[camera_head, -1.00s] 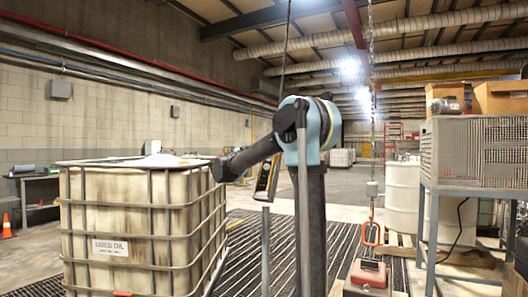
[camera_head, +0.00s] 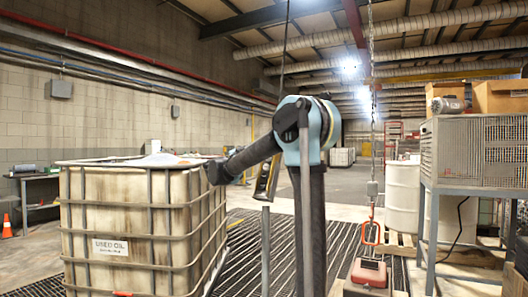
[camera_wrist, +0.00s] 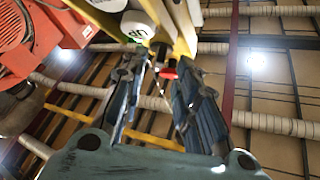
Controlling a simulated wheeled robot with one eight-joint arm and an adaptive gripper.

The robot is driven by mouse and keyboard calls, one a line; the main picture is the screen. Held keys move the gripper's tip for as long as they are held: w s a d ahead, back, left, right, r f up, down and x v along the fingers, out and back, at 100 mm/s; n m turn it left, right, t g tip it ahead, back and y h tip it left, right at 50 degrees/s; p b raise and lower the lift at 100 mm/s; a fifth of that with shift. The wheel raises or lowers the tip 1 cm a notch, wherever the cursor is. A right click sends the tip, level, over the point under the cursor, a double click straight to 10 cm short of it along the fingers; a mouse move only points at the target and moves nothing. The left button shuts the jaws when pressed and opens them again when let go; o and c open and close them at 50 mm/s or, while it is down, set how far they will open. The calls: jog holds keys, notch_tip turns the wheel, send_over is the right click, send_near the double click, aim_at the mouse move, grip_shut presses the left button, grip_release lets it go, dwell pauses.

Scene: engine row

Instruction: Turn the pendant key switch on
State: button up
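The pendant (camera_head: 267,178) hangs left of my arm in the head view, yellow-edged and dark. In the wrist view its yellow body (camera_wrist: 184,44) is close beyond my fingers, with a white part marked "UP" (camera_wrist: 138,27). A small red-ended dark knob (camera_wrist: 169,70) shows between the fingertips; I cannot tell for sure whether it is the key switch. My gripper (camera_wrist: 160,65) has its two dark fingers apart, one on each side of the knob, with visible space between. Contact cannot be made out. The head view does not show the fingers clearly.
A caged white tank labelled used oil (camera_head: 140,225) stands at left. A chain with a red hook (camera_head: 371,233) hangs at right above a red box (camera_head: 368,273). A metal stand with a grille box (camera_head: 475,150) is at far right. A red machine (camera_wrist: 35,40) shows in the wrist view.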

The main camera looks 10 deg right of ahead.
jog(key=v, duration=0.9)
jog(key=shift+a, duration=0.2)
